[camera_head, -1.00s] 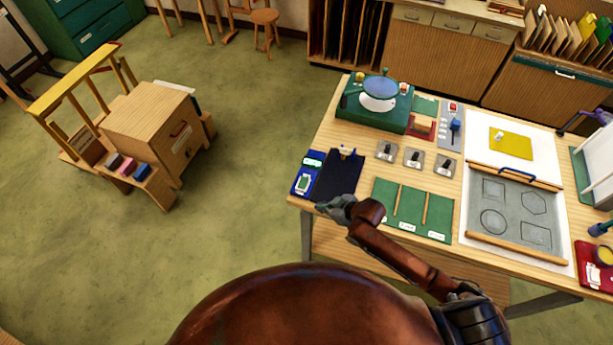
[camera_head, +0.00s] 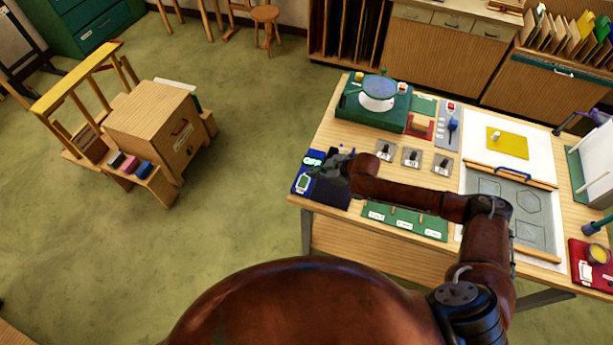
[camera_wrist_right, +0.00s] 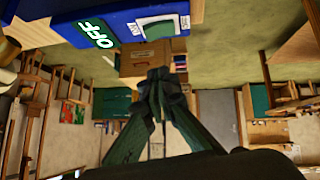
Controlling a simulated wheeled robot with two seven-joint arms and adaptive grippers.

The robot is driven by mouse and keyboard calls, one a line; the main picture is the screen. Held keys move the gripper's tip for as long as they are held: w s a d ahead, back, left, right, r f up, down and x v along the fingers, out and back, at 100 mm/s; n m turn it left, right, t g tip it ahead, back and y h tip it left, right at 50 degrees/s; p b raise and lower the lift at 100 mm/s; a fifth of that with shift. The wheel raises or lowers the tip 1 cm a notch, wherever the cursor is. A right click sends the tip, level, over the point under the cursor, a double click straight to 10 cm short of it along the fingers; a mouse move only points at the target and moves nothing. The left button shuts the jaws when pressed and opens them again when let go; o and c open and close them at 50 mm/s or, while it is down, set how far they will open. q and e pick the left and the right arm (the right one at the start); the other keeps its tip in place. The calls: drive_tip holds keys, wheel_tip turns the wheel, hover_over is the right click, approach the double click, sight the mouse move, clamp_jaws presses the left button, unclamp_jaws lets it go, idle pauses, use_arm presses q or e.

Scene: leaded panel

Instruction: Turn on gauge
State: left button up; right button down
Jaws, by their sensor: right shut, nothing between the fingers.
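The gauge is a blue box (camera_head: 296,186) at the left edge of the workbench, beside a dark navy pad (camera_head: 327,195). In the right wrist view the blue box (camera_wrist_right: 62,35) shows a lit green label reading OFF (camera_wrist_right: 96,34) and a green button or rocker (camera_wrist_right: 160,27) beside it. My right gripper (camera_head: 330,166) is over the pad, close to the gauge's right side. In the wrist view its fingertips (camera_wrist_right: 158,73) are together and empty, just below the green part in the picture. I cannot tell whether they touch it. My left gripper is not in view.
Three small switch plates (camera_head: 412,157) lie right of the gripper. A green board (camera_head: 405,222) lies under my forearm. A green base with a round wheel (camera_head: 380,100) stands behind. Open floor lies left of the workbench (camera_head: 330,135), with a wooden cabinet (camera_head: 150,125) farther off.

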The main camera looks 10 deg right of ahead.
sight(306, 181)
drive_tip(key=x, duration=0.3)
drive_tip(key=shift+w+a+f+p, duration=0.15)
drive_tip(key=shift+a+p, duration=0.15)
drive_tip(key=shift+p, duration=0.05)
drive_tip(key=f, duration=0.3)
drive_tip(key=shift+w+f+p, duration=0.2)
drive_tip(key=shift+w+p, duration=0.2)
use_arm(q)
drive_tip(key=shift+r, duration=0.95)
use_arm(e)
drive_tip(key=shift+w+d+f, duration=0.1)
drive_tip(key=shift+f, duration=0.5)
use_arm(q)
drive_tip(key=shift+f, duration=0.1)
